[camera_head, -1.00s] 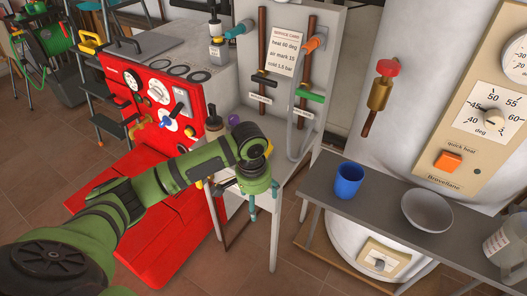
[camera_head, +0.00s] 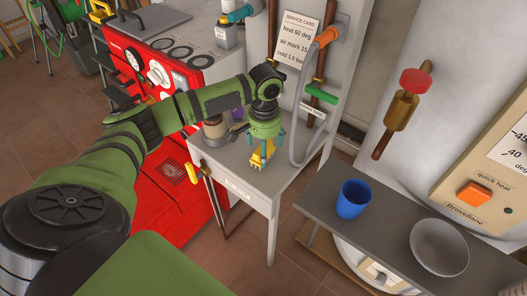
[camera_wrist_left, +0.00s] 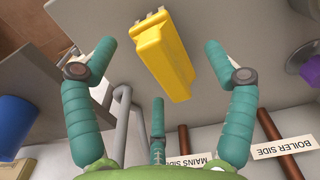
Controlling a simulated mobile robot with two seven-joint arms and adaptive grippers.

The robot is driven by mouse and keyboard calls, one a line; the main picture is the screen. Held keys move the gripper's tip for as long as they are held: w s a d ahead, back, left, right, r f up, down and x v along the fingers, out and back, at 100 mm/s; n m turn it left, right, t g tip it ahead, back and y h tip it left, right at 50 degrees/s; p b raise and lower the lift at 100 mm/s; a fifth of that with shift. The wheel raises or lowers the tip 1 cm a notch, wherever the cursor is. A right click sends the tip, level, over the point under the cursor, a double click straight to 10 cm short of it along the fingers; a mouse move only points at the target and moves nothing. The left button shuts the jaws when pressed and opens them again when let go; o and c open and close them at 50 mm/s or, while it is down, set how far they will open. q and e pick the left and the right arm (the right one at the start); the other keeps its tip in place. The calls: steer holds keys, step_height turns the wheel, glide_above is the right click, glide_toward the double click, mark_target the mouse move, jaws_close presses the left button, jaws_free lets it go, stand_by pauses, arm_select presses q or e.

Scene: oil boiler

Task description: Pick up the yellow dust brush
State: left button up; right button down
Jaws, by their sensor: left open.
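The yellow dust brush (camera_head: 260,159) is on the small grey table, just below my left gripper (camera_head: 261,150), which partly covers it in the head view. In the left wrist view, the brush (camera_wrist_left: 162,60) is a long yellow block lying at a slant, with pale ends at its top edge. The teal fingers of my left gripper (camera_wrist_left: 160,66) are spread open around it, one on each side and a third below. My right gripper is not visible.
The grey table (camera_head: 232,162) has a canister (camera_head: 215,130) and a purple object (camera_head: 237,114) near the brush. A back panel with a grey hose (camera_head: 299,135) rises behind. A side shelf holds a blue cup (camera_head: 352,199) and a grey bowl (camera_head: 439,247). The table's front right is clear.

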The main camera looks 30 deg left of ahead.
arm_select(q)
step_height(320, 180, down, 3)
steer(key=shift+d+r, duration=0.1)
steer(key=shift+r, duration=0.05)
steer(key=shift+w+f, duration=0.1)
steer(key=shift+f, duration=0.2)
steer(key=c, duration=1.3)
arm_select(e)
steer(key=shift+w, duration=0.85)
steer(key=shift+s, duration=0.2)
arm_select(q)
steer(key=shift+r, duration=0.15)
